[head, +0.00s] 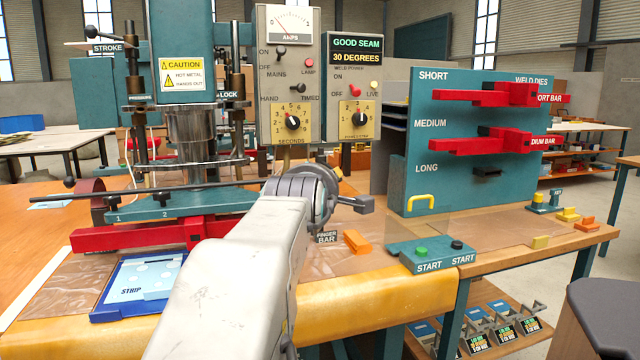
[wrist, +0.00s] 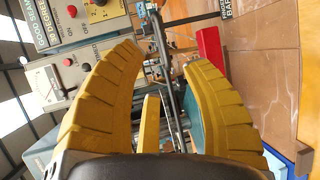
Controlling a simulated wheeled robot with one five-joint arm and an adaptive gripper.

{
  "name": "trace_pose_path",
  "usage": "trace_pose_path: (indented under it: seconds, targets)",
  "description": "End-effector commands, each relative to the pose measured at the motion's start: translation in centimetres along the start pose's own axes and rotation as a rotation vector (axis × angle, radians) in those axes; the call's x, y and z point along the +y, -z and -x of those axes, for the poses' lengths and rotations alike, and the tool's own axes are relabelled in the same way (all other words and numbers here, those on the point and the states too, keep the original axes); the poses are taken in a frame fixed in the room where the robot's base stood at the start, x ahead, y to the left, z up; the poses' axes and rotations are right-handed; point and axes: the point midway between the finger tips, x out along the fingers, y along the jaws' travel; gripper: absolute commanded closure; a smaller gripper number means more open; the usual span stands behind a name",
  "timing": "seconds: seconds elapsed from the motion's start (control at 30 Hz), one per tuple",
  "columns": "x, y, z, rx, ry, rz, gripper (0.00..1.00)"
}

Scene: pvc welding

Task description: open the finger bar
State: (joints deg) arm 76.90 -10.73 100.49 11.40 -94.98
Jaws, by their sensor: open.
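The finger bar (head: 225,187) is a long dark rod running across the front of the blue press, low above its bed. Its right part passes behind my wrist in the head view. In the wrist view a dark rod (wrist: 162,50), which looks like the finger bar, runs lengthwise in the gap between my fingers. My gripper (wrist: 165,57) has its yellow fingers spread wide and holds nothing. Whether either finger touches the rod cannot be told. A FINGER BAR label (head: 327,237) sits just right of my wrist.
A red bar (head: 135,237) lies along the press front. A blue strip tray (head: 110,305) is at the left front.

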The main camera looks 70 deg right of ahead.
Motion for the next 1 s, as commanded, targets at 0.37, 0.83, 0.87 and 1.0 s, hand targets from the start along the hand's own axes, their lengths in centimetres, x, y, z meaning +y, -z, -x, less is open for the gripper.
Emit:
trace_pose_path:
  seconds: [0.37, 0.83, 0.87, 1.0]
  targets:
    - [0.0, 0.0, 1.7, 0.0, 0.0, 0.0, 0.57]
    - [0.0, 0.0, 1.6, 0.0, 0.0, 0.0, 0.57]
    - [0.0, 0.0, 1.6, 0.0, 0.0, 0.0, 0.57]
    - [0.0, 0.0, 1.6, 0.0, 0.0, 0.0, 0.57]
